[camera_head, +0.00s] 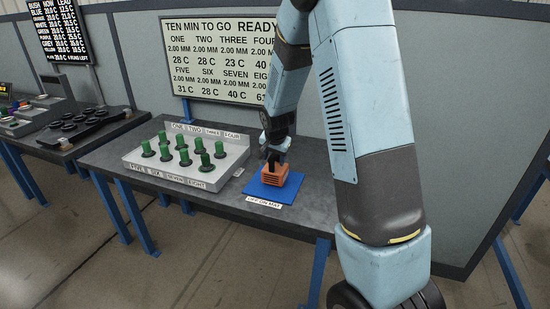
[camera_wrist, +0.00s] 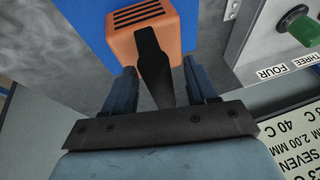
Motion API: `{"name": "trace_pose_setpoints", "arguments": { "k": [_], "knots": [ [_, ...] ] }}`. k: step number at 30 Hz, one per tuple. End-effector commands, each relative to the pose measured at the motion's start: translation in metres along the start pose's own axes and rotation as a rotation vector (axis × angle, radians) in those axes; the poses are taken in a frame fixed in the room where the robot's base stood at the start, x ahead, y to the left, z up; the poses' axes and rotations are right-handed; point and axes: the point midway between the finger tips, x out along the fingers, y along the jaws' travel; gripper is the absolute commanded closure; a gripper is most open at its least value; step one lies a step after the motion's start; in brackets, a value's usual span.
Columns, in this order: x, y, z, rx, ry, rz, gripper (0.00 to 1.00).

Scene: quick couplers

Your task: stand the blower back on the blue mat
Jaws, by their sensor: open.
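The orange blower (camera_head: 274,175) stands on the blue mat (camera_head: 258,190) at the right part of the table. Its orange body (camera_wrist: 150,30) with dark vent slots and a black handle or nozzle (camera_wrist: 154,65) shows in the wrist view. The blue mat also shows there (camera_wrist: 85,25). My gripper (camera_head: 272,152) is just above the blower. In the wrist view my gripper (camera_wrist: 160,80) has its two blue fingers apart, one on each side of the black part, with gaps visible. The lower tip of the black part is near my palm.
A grey tray (camera_head: 205,180) with several green couplers, labelled ONE to EIGHT, stands left of the mat. A white label (camera_head: 265,201) lies at the mat's front edge. A display board (camera_head: 215,60) is behind. Another table (camera_head: 60,140) with dark equipment is at left.

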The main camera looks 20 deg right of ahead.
Motion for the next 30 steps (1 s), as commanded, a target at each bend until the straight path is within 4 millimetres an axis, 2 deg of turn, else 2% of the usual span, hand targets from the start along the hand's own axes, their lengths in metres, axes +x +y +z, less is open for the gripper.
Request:
{"name": "trace_pose_setpoints", "arguments": {
  "k": [7, 24, 30],
  "knots": [
    [-0.018, -0.001, -0.001, 0.0, 0.002, -0.002, 0.43],
    [-0.106, -0.001, 0.0, -0.001, 0.002, -0.003, 0.43],
    [-0.119, -0.001, 0.0, -0.001, 0.001, -0.002, 0.43]
  ]
}}
